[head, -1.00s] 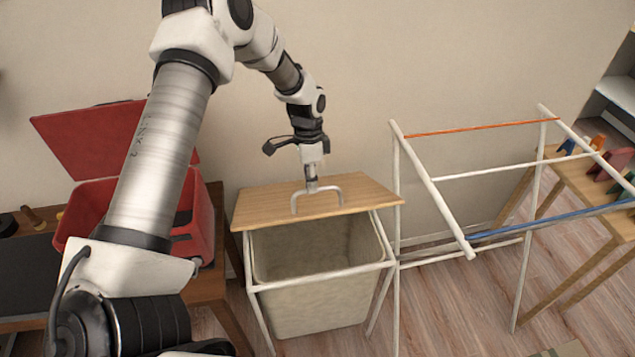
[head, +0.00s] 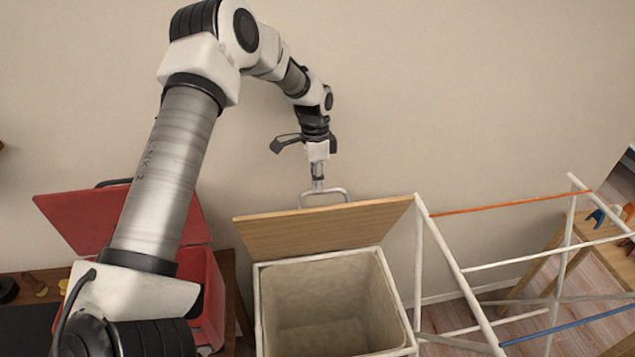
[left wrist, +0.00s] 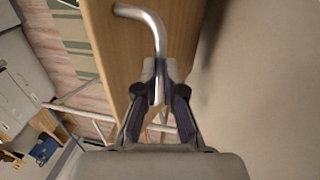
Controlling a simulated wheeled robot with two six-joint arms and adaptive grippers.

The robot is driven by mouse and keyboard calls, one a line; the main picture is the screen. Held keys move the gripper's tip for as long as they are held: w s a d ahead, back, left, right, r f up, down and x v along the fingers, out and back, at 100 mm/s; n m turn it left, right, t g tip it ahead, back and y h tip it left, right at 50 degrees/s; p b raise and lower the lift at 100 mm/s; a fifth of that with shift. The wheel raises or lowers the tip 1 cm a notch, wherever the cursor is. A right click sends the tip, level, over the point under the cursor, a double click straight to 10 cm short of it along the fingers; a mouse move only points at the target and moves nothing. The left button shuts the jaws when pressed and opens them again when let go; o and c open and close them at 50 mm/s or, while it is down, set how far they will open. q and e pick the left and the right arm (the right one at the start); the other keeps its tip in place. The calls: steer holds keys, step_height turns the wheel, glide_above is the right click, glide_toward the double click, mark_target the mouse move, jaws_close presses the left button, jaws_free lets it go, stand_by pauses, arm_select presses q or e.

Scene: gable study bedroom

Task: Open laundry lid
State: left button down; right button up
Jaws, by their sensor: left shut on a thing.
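The wooden laundry lid (head: 325,227) is tilted up at the back of the laundry hamper (head: 322,300), and the hamper's open top and pale lining show. My left gripper (head: 318,184) is shut on the lid's metal handle (head: 338,192), at the lid's raised edge. In the left wrist view the fingers (left wrist: 160,88) close on the curved handle (left wrist: 150,22), with the wooden lid (left wrist: 120,65) beside them. My right gripper is not in view.
A white drying rack (head: 455,268) with an orange bar and a blue bar stands right of the hamper. An open red box (head: 207,285) sits on a wooden table at the left. The wall (head: 430,90) is close behind the lid.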

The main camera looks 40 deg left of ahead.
arm_select(q)
steer(key=shift+s+f, duration=0.2)
steer(key=shift+f, duration=0.45)
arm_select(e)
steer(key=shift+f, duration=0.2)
arm_select(q)
steer(key=c, duration=1.5)
jaws_free()
steer(key=o, duration=0.3)
steer(key=shift+w+a+f, duration=0.1)
steer(key=shift+w+f, duration=0.05)
steer(key=shift+o, duration=0.5)
steer(key=shift+w+a+f, duration=0.25)
steer(key=shift+w+a, duration=0.05)
steer(key=shift+s+d+r, duration=0.15)
steer(key=shift+r, duration=0.1)
steer(key=shift+c, duration=0.5)
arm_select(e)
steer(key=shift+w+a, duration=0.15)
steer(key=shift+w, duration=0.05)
